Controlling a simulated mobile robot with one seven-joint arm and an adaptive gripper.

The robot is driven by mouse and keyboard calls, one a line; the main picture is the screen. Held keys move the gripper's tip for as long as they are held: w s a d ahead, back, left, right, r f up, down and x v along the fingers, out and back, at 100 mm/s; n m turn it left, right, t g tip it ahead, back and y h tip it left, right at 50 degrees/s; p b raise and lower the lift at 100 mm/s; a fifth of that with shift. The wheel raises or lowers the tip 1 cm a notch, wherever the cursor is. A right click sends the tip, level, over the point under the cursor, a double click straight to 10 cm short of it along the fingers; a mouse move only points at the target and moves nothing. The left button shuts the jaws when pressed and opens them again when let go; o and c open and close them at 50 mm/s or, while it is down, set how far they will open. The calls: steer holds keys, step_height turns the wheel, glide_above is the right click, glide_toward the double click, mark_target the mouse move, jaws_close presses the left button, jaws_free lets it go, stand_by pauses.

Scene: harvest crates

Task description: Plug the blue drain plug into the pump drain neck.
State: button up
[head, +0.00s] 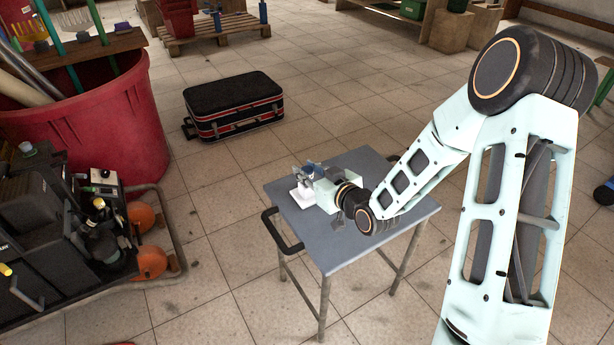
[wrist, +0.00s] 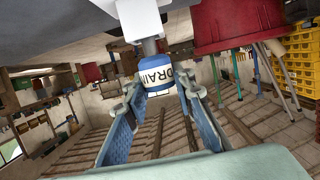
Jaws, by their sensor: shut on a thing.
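The blue drain plug (wrist: 157,76) has a white band lettered "DRAIN" and sits between the fingertips of my gripper (wrist: 161,92) in the wrist view. My gripper is shut on it. A grey stem joins the plug to a white block (wrist: 140,18) at the top edge of that view. In the head view my gripper (head: 306,172) is low over the grey table, by the white block (head: 303,196). Whether the plug still rests in the block is unclear. I cannot pick out the pump drain neck for sure; a dark machine (head: 60,215) with orange parts stands at left.
The small grey table (head: 360,220) has a black handle (head: 282,232) on its left side. A black case (head: 233,104) lies on the tiled floor behind it. A red tub (head: 90,130) with sticks stands at the left. Open floor lies between the machine and the table.

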jaws_close()
steer(key=shift+r, duration=0.45)
steer(key=r, duration=0.1)
steer(key=r+p, duration=0.2)
steer(key=shift+s+d+r, duration=0.1)
steer(key=shift+s+r, duration=0.1)
steer(key=shift+s, duration=0.1)
steer(key=s+d+r+p, duration=0.2)
steer(key=s+r+p, duration=0.3)
steer(key=s+r, duration=0.1)
steer(key=shift+s+r+p, duration=0.3)
steer(key=shift+s+p, duration=0.1)
steer(key=s+d+r+p, duration=0.1)
steer(key=s+p, duration=0.5)
steer(key=p, duration=0.7)
steer(key=shift+d+r, duration=0.25)
steer(key=shift+r, duration=0.35)
